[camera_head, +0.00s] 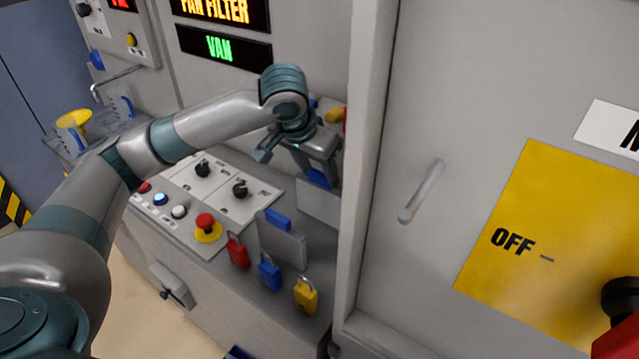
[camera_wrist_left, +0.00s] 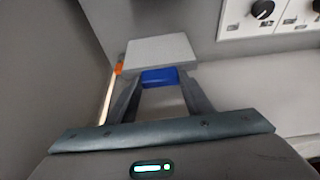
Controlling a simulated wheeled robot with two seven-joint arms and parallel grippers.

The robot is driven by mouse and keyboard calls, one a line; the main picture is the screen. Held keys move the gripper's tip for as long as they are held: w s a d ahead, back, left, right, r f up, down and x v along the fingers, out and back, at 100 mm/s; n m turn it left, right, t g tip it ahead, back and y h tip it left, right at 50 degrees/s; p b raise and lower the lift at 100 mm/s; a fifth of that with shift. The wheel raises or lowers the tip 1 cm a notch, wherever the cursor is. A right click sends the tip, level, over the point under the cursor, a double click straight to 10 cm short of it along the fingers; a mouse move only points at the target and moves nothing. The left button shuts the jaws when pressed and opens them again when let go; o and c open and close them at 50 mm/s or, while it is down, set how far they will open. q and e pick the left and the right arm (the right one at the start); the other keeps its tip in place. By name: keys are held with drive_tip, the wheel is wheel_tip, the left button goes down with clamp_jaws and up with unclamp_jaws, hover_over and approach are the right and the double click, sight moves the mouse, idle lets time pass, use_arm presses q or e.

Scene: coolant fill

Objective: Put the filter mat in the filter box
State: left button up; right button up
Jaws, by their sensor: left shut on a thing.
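My left gripper (camera_head: 312,168) is shut on a blue tab (camera_head: 318,178) of a flat light grey plate (camera_head: 318,202), which looks like the filter mat. In the left wrist view, the fingers of the gripper (camera_wrist_left: 160,82) close on the blue tab (camera_wrist_left: 158,77), and the grey plate (camera_wrist_left: 160,52) extends beyond them. The plate is held above the console, left of the tall cabinet's edge. A second grey plate (camera_head: 283,243) with a blue tab (camera_head: 277,219) is at the console front. I cannot tell which thing is the filter box. My right gripper is not in view.
Red (camera_head: 237,253), blue (camera_head: 269,272) and yellow (camera_head: 305,297) padlocks are along the console front. A red stop button (camera_head: 206,223) and black knobs are on the panel. The tall grey cabinet (camera_head: 450,100) with a handle (camera_head: 421,192) bounds the right side.

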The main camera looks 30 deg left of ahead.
sight(320, 185)
use_arm(q)
wheel_tip(320, 185, down, 3)
drive_tip(key=shift+s+a+r+p, duration=0.1)
drive_tip(key=shift+r+p, duration=0.1)
drive_tip(key=shift+p, duration=0.35)
drive_tip(key=shift+f+p, duration=0.25)
drive_tip(key=shift+p, duration=0.05)
drive_tip(key=shift+d+f, duration=0.2)
drive_tip(key=shift+f, duration=0.3)
drive_tip(key=o, duration=1.4)
drive_tip(key=shift+c, duration=0.2)
